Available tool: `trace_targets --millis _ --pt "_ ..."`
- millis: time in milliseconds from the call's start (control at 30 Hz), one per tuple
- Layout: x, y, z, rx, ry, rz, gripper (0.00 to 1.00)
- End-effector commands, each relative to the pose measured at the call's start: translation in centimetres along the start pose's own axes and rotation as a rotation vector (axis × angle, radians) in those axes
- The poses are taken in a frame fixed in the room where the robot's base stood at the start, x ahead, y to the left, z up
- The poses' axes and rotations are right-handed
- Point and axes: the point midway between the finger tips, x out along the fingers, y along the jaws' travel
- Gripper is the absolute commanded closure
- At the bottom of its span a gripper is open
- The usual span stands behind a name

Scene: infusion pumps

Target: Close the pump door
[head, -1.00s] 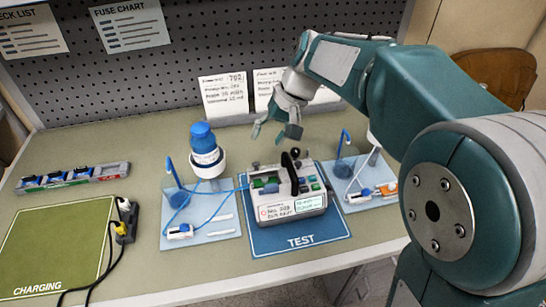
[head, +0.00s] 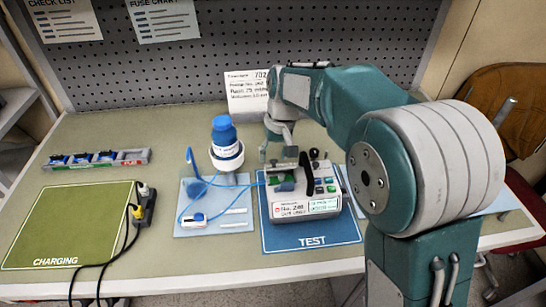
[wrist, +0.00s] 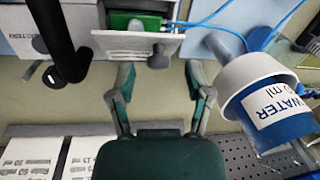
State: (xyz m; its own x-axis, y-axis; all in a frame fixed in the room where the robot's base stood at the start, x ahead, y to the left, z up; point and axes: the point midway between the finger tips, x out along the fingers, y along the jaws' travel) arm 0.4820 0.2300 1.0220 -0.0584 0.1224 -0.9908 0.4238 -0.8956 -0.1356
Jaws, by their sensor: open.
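The pump (head: 302,208) stands on the blue TEST mat (head: 335,235), with its labelled front toward me. Its door (head: 283,167) is a grey flap standing open at the back left of the top. In the wrist view the door (wrist: 115,42) shows with a round grey knob (wrist: 159,57), beside a green bay (wrist: 135,22). My gripper (head: 278,150) is just behind the door. Its two fingers are spread and empty in the wrist view (wrist: 160,70), near the door's edge and knob. Whether a finger touches the door I cannot tell.
A black handle (head: 307,175) rises from the pump's top. A blue-capped water bottle (head: 225,137) stands close at the left, with blue tubing (head: 243,186) running to the pump. A power strip (head: 146,207) and a green charging mat (head: 70,225) are further left.

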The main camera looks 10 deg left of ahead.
Motion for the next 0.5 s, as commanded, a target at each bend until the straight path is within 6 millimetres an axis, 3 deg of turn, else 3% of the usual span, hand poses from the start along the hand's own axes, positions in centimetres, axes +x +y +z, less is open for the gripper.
trace_targets --millis 133,400,433,500 --pt "1.12 0.01 0.04 0.0 -0.001 0.0 0.35" --pt "1.31 -0.06 0.0 0.0 0.0 0.0 0.35" --pt "1.31 -0.06 0.0 0.001 0.0 0.0 0.44" --pt "1.31 -0.07 -0.01 0.001 0.0 0.0 0.75"
